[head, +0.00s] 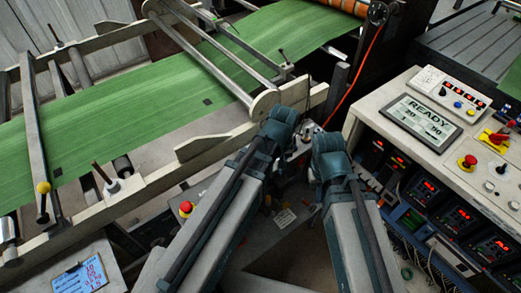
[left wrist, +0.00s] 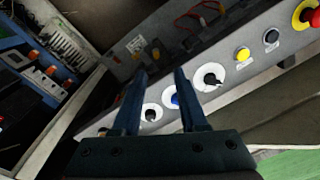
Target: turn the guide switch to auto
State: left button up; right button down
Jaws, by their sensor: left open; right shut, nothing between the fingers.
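In the left wrist view a grey control panel (left wrist: 222,98) carries two selector knobs on white discs, one larger (left wrist: 210,77) and one smaller (left wrist: 152,113). A blue button (left wrist: 175,100) sits between them. The labels are too small to read, so I cannot tell which knob is the guide switch or its setting. My left gripper (left wrist: 161,76) is open and empty, its fingers in front of the panel near the knobs; contact cannot be judged. In the head view my left arm hides most of this panel. My right gripper (head: 328,147) is shut and empty, near the panel, its fingertips mostly hidden.
The panel also has a yellow button (left wrist: 243,54), a black button (left wrist: 271,36) and a red stop button (left wrist: 306,14). A green web (head: 130,110) runs over the machine at left. A console (head: 405,92) with a READY display (head: 421,117) stands at right. A red cable (head: 356,75) hangs between.

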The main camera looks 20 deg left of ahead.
pick_arm(q)
jog(key=w+a+r+n+p, duration=0.5)
jog(key=w+a+r+n, duration=0.1)
jog(key=n, duration=0.6)
jog(key=w+a, duration=0.1)
jog(key=w, duration=0.1)
jog(key=shift+w+a+h, duration=0.4)
jog(key=shift+f, duration=0.1)
notch_tip(320, 180, down, 14)
jog(key=b, duration=1.3)
jog(key=shift+r, duration=0.2)
grip_shut()
